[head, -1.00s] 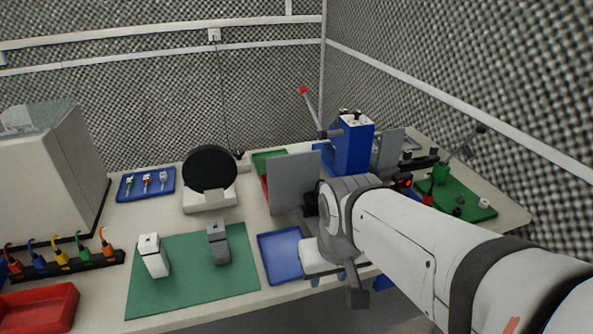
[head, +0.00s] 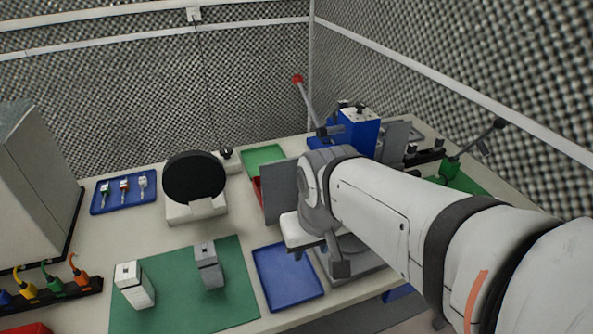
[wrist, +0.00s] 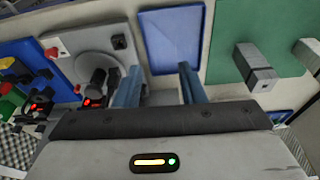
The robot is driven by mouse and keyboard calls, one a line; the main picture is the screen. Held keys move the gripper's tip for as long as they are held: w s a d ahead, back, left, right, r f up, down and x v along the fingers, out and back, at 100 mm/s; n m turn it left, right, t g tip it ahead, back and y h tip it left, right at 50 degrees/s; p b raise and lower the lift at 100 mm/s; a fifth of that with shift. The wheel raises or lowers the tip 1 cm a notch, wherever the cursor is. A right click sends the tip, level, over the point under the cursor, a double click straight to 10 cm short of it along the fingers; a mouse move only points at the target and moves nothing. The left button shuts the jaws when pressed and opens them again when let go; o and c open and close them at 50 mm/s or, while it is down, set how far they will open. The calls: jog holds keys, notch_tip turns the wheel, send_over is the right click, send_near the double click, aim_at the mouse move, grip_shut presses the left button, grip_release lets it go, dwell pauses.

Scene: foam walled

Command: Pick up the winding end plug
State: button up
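I cannot tell for sure which thing is the winding end plug. Candidates are small plug-like pieces with green, red and white parts in a blue tray (head: 124,204) at the back left. My gripper (wrist: 160,86) has its two blue fingers apart with nothing between them in the wrist view. In the head view it hangs over the bench beside the front blue tray (head: 288,277), its fingers mostly hidden by my arm. That tray looks empty and also shows in the wrist view (wrist: 173,38).
A white block (head: 133,287) and a grey block (head: 208,268) stand on a green mat (head: 172,303). A black disc on a stand (head: 194,180) is behind them. A grey upright panel (head: 279,193) and a blue machine (head: 357,132) with a red-knobbed lever stand near my arm.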

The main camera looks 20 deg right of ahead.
jog(key=shift+o, duration=0.4)
jog(key=shift+o, duration=0.4)
jog(key=shift+w, duration=0.25)
jog(key=w+d+f+m+g, duration=0.1)
jog(key=w+d+m, duration=0.2)
jog(key=d+m, duration=0.1)
jog(key=w+d+f+m+g+b, duration=0.1)
jog(key=w+d+m, duration=0.2)
jog(key=m, duration=0.4)
jog(key=w+d+f+m+b, duration=0.1)
jog(key=w+d+m, duration=0.3)
jog(key=w+m, duration=0.1)
jog(key=shift+w+d+f+m+g, duration=0.1)
jog(key=shift+d+f+m+g, duration=0.3)
jog(key=shift+m, duration=0.3)
jog(key=f, duration=0.7)
jog(key=shift+w+a+f, duration=0.15)
jog(key=shift+w+f, duration=0.1)
jog(key=shift+w, duration=0.15)
jog(key=shift+c, duration=0.4)
grip_shut()
